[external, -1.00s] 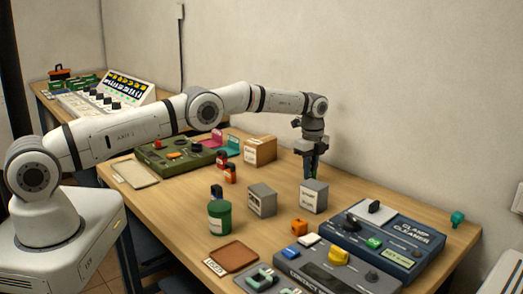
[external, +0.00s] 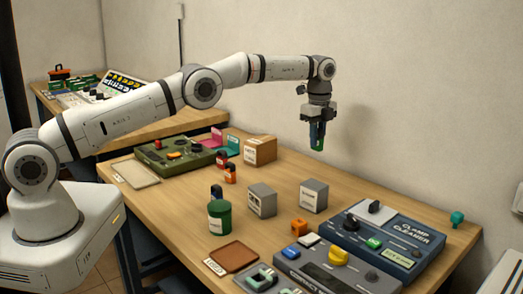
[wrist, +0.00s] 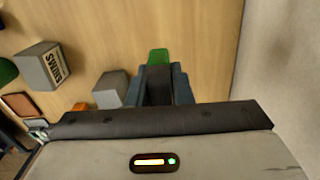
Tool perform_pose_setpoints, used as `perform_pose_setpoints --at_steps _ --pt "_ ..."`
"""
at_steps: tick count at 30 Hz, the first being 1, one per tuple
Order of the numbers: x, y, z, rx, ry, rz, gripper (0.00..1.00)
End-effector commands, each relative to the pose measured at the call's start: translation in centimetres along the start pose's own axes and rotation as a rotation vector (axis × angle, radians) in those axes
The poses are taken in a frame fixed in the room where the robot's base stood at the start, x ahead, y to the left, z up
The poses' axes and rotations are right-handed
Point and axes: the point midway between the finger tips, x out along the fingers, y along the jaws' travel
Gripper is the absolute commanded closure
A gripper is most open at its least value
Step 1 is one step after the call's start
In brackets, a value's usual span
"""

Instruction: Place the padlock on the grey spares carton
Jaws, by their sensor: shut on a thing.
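My gripper (external: 317,132) is shut on a green-ended thing (external: 320,143), held upright well above the table, behind the grey cartons. The green end also shows beyond my fingers in the wrist view (wrist: 158,57). It may be the padlock, but the fingers hide most of it. Two grey cartons stand on the table: one on the right (external: 314,196), and one on the left (external: 262,200), whose label reads SHIMS in the wrist view (wrist: 43,68). The right carton's label is too small to read; its top looks bare.
A green tin (external: 219,218) stands left of the cartons, an orange block (external: 299,227) in front. A blue clamp cleaner unit (external: 391,240) lies to the right. A brown box (external: 260,151) stands behind on the left. The wall is close behind my gripper.

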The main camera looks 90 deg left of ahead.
Motion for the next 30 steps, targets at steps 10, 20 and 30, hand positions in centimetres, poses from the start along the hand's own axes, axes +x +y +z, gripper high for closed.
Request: perform_pose_setpoints --at_steps 10,20,30 --pt "-4.7 5.7 -7.0 -0.026 0.000 -0.001 1.00" --pt "-6.0 10.2 -9.6 -0.046 0.000 0.000 1.00" --pt "-0.9 10.6 -9.7 -0.048 -0.001 0.004 1.00"
